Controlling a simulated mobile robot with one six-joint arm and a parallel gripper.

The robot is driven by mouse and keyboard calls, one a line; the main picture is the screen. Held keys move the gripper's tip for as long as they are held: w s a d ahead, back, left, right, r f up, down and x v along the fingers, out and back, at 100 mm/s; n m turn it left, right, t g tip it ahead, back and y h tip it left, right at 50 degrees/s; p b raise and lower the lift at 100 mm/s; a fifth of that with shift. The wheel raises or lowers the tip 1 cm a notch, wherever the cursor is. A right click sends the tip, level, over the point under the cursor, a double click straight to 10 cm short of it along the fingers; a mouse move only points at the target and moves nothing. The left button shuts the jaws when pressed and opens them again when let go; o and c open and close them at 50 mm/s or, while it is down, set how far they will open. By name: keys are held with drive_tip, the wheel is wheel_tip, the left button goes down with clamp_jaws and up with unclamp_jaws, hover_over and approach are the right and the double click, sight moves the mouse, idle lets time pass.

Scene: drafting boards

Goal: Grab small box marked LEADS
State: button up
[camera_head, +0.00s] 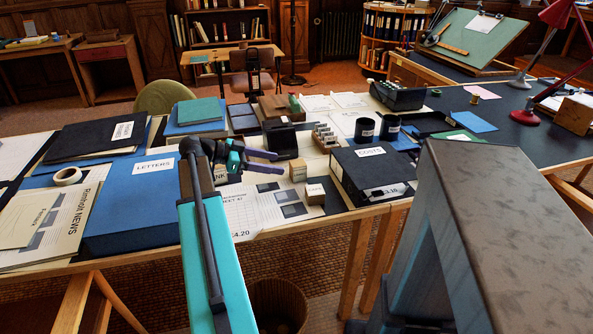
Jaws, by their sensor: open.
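A small brown box (315,196) with a white label sits near the table's front edge, left of the black COSTS box. A small tan box (298,171) stands just behind it. The lettering on both is too small to read surely, so I cannot tell which is marked LEADS. My gripper (279,162) is open, its two purple fingers pointing right. In the picture its fingertips lie just left of the tan box and above left of the brown box. It holds nothing that I can see. My arm hides part of the table behind it.
A blue LETTERS box (133,205) lies left of my arm. A black COSTS box (372,172) stands right of the small boxes. Printed sheets (262,212) lie in front of my gripper. Black cups (364,131) and a stamp rack (325,138) stand behind. A wastebasket (278,305) is below.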

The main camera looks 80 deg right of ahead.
sight(291, 164)
drive_tip(key=shift+x, duration=2.25)
drive_tip(key=shift+x, duration=2.6)
drive_tip(key=shift+w+d, duration=0.1)
drive_tip(key=c, duration=1.2)
drive_tip(key=shift+r, duration=0.15)
